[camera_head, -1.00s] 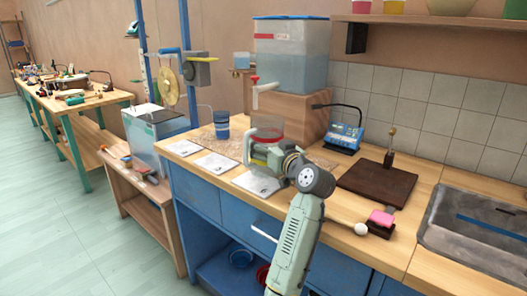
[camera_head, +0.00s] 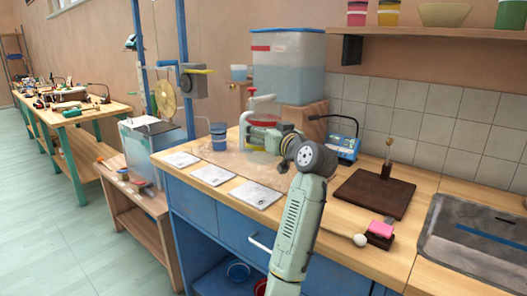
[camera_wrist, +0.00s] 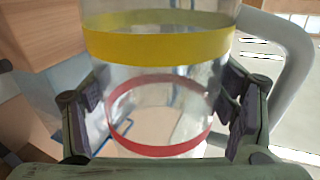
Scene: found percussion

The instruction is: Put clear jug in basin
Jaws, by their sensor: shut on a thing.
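The clear jug (camera_wrist: 150,76) fills the middle of the wrist view. It is see-through, with a yellow band above, a red band below and a pale handle at the right. My gripper (camera_wrist: 160,112) is shut on it, with a dark finger pad on each side. In the head view my gripper (camera_head: 262,138) is over the back of the counter near the tank's tap, and hides part of the jug (camera_head: 263,121). The grey sink basin (camera_head: 440,240) is set in the counter at the far right, with a blue bar and a dark slot inside.
A water tank (camera_head: 288,65) stands on a wooden block behind my gripper. Right are a blue device (camera_head: 343,140), a dark board (camera_head: 375,194) with an upright stick, and a pink block (camera_head: 381,228).

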